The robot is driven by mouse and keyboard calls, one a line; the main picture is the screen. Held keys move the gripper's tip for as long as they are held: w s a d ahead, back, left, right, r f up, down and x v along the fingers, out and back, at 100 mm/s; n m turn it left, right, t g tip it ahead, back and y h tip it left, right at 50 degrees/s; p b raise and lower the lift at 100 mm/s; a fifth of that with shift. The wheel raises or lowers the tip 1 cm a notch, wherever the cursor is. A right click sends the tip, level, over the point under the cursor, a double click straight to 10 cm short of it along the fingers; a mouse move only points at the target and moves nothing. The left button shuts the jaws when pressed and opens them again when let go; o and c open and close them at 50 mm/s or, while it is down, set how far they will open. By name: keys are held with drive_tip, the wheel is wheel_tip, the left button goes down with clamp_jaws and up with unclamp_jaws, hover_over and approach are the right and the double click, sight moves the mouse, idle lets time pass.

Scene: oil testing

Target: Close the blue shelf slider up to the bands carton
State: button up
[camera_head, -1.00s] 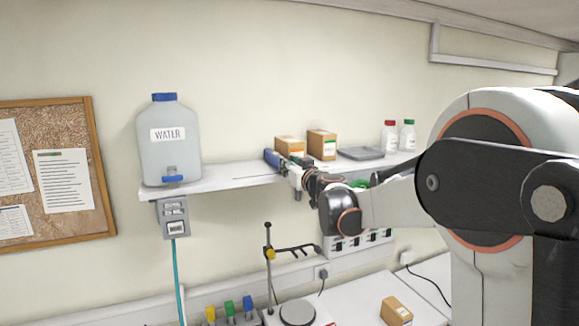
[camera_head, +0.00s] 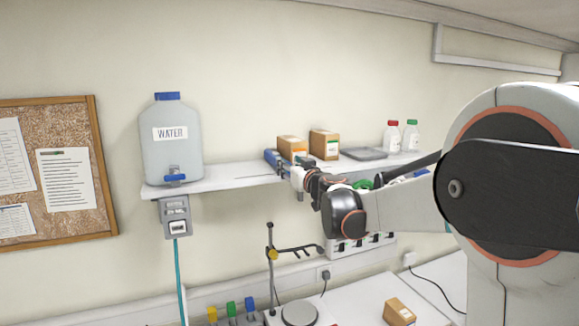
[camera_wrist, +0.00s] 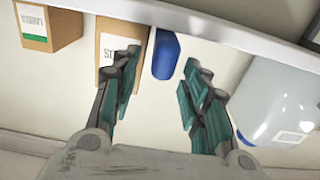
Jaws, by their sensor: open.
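The blue slider (camera_head: 271,157) stands on the wall shelf, just left of the bands carton (camera_head: 292,146), a small brown box. In the wrist view the blue slider (camera_wrist: 166,56) shows between the fingertips, with a narrow gap to the bands carton (camera_wrist: 115,45), whose label is partly hidden by a finger. My gripper (camera_wrist: 162,62) is open, its fingers on either side of the slider; contact cannot be told. In the head view my gripper (camera_head: 292,168) is at the shelf's front edge, partly hidden by my wrist.
The shelf (camera_head: 222,178) also holds a water jug (camera_head: 171,142) at left, a labels carton (camera_head: 324,144), a grey flat tray (camera_head: 363,153) and two capped bottles at right. Bare shelf lies between jug and slider. A stand (camera_head: 270,270) is below.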

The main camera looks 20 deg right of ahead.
drive_tip(key=s, duration=1.1)
drive_tip(key=shift+s+f, duration=0.1)
